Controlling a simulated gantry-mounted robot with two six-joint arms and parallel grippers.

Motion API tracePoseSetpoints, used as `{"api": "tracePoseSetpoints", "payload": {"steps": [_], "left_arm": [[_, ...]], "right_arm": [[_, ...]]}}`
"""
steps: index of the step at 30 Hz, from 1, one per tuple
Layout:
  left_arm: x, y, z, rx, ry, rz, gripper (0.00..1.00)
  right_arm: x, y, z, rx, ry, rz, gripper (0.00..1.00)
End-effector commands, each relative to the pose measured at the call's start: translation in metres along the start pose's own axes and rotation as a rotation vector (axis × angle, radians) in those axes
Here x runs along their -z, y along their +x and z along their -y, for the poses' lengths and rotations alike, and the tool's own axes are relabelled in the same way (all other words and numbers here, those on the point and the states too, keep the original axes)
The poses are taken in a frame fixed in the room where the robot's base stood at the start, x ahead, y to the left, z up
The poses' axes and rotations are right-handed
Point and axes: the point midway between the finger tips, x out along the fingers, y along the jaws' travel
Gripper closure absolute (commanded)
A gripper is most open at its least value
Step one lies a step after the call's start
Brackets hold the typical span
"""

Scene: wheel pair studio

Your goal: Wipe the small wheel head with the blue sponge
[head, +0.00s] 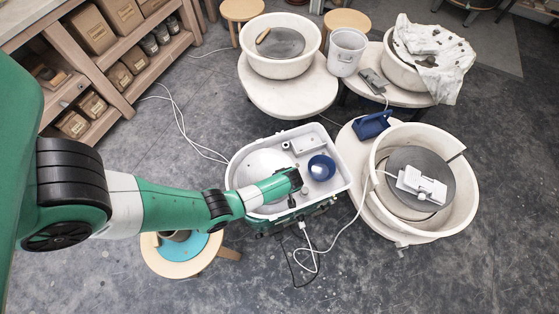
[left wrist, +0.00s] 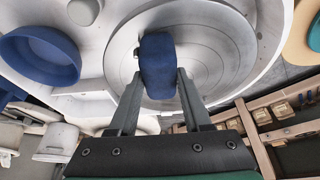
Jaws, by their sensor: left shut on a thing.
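The small wheel head (head: 262,163) is a pale grey disc in the white basin of the tabletop wheel. My left arm covers part of it in the head view. In the left wrist view the wheel head (left wrist: 215,50) shows ring marks behind the sponge. My left gripper (left wrist: 157,82) is shut on the blue sponge (left wrist: 158,62), which is upright between the two fingers. The sponge lies over the disc in this view; I cannot tell whether it touches. The sponge is hidden in the head view. My right gripper is not in view.
A blue bowl (head: 321,168) sits in the basin (head: 345,176), right of the wheel head. A large wheel (head: 460,192) stands to the right, with a blue tool (head: 371,124) beside it. A stool (head: 168,262) stands below left. White cables cross the floor.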

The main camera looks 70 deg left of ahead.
Motion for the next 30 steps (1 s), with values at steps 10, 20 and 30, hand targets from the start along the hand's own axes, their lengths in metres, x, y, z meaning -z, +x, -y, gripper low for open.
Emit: {"api": "tracePoseSetpoints", "payload": {"steps": [10, 20, 30], "left_arm": [[-0.014, -0.005, 0.0, 0.0, 0.004, 0.001, 1.0], [-0.028, -0.006, 0.002, 0.003, 0.001, 0.003, 1.0], [-0.028, -0.007, 0.003, 0.005, 0.002, 0.006, 1.0]], "right_arm": [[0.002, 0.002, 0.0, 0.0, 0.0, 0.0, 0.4], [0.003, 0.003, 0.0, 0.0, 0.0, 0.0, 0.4], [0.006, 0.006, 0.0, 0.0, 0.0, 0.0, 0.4]]}}
